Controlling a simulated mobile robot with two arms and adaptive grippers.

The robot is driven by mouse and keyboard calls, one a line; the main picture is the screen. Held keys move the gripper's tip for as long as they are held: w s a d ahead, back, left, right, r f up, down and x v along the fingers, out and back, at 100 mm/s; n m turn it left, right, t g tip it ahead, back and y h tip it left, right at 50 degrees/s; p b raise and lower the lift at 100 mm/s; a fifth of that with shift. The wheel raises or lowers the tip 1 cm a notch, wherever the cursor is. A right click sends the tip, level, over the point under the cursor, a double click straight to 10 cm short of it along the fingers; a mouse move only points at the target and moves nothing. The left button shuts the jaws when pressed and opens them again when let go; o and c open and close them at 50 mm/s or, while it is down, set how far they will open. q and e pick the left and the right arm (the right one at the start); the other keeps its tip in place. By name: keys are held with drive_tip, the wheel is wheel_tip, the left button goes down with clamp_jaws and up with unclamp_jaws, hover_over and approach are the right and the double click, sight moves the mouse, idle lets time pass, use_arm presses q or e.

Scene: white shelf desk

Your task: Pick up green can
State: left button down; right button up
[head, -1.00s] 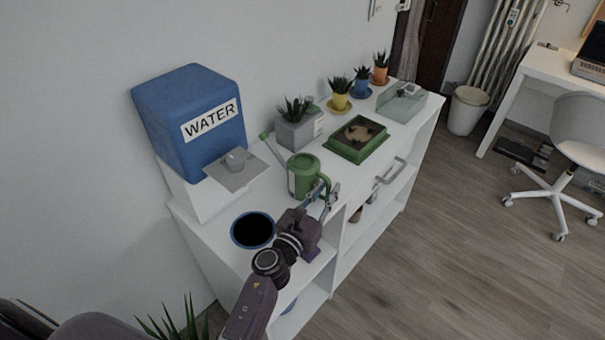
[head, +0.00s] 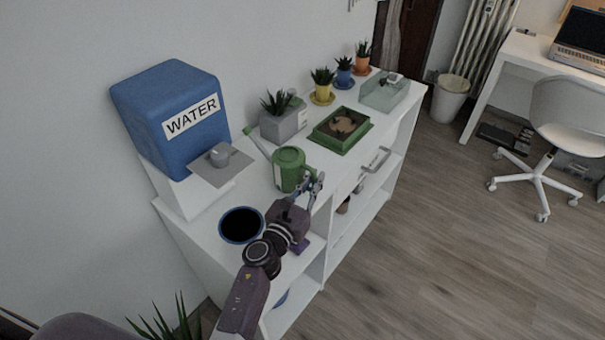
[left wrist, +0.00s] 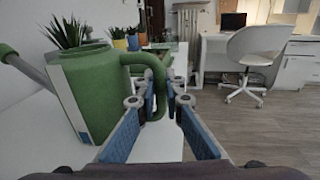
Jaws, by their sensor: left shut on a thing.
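The green can (head: 289,168) is a watering can with a long spout pointing left and a handle on its right side. It stands upright on the white shelf desk (head: 200,240), right of the water dispenser. My left gripper (head: 314,186) is at its handle. In the left wrist view the green can (left wrist: 88,95) fills the left side, and its curved handle runs down between the fingers of my left gripper (left wrist: 160,108). The fingers are shut on the handle. The can's base is partly hidden by the gripper in the head view. My right gripper is not in view.
A blue water dispenser (head: 180,115) stands left of the can. A blue-rimmed pot (head: 241,226) sits in front of it. A grey planter (head: 283,127), a green tray (head: 341,131) and small potted plants (head: 323,87) stand behind and to the right. Open floor lies right of the desk.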

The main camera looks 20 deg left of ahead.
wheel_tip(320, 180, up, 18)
drive_tip(key=p, duration=1.8)
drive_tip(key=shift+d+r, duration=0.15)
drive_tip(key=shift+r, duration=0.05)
